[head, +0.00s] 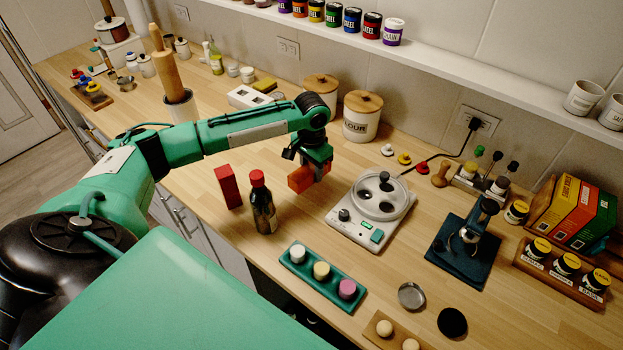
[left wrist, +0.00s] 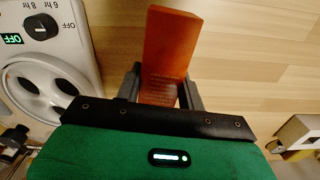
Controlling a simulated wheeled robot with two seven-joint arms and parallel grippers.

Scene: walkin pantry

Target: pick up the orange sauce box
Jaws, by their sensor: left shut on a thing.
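The orange sauce box (head: 300,179) is at my left gripper (head: 315,174), over the middle of the wooden counter. In the left wrist view the orange box (left wrist: 171,48) sits between the two dark fingers of the left gripper (left wrist: 160,88), which is shut on it. Its far end sticks out beyond the fingers. I cannot tell whether its underside touches the counter. My right gripper is in neither view.
A red box (head: 228,186) and a dark red-capped bottle (head: 262,203) stand left of the gripper. A white dehydrator-like appliance (head: 345,222) is close on the right. A lidded flour canister (head: 361,119) stands behind. A teal tray (head: 328,279) lies in front.

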